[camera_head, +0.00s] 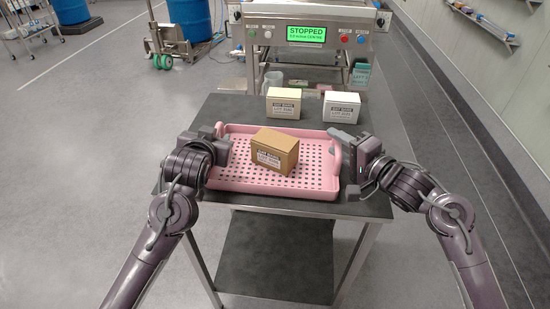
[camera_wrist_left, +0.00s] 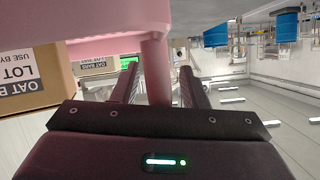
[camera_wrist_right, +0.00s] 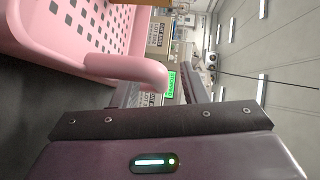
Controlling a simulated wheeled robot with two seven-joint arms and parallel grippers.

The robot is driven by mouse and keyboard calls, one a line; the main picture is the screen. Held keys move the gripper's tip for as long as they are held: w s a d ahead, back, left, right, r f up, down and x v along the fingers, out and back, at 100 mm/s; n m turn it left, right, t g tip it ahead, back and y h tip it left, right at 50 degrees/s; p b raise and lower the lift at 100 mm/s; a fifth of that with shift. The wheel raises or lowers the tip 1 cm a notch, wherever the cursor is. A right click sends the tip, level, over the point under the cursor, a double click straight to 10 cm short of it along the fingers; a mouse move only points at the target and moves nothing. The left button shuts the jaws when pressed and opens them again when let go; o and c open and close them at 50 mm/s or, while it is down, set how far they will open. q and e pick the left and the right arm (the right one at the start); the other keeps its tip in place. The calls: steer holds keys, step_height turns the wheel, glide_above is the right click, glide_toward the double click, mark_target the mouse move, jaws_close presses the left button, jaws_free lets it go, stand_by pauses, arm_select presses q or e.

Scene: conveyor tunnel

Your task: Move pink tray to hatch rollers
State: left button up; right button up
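The pink perforated tray (camera_head: 225,180) lies flat on the dark tabletop and carries a brown carton (camera_head: 275,150). My left gripper (camera_head: 222,131) is at the tray's left side. In the left wrist view a pink handle bar (camera_wrist_left: 155,68) stands between its two open fingers, with a gap on each side. My right gripper (camera_head: 346,139) is open at the tray's right side. In the right wrist view the pink handle (camera_wrist_right: 140,72) is close in front of its fingers, overlapping one; contact cannot be told. The hatch rollers are not clearly visible.
Two pale cartons (camera_head: 284,103) (camera_head: 342,107) stand behind the tray on the dark table (camera_head: 225,110). Beyond is a steel machine with a green "STOPPED" screen (camera_head: 306,35). A clear cup (camera_head: 273,82) and a teal container (camera_head: 361,73) are near it. The floor at left is open.

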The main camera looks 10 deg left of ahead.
arm_select(q)
jaws_close()
arm_select(e)
jaws_close()
arm_select(q)
steer(key=shift+r, duration=0.15)
arm_select(e)
steer(key=shift+r, duration=0.15)
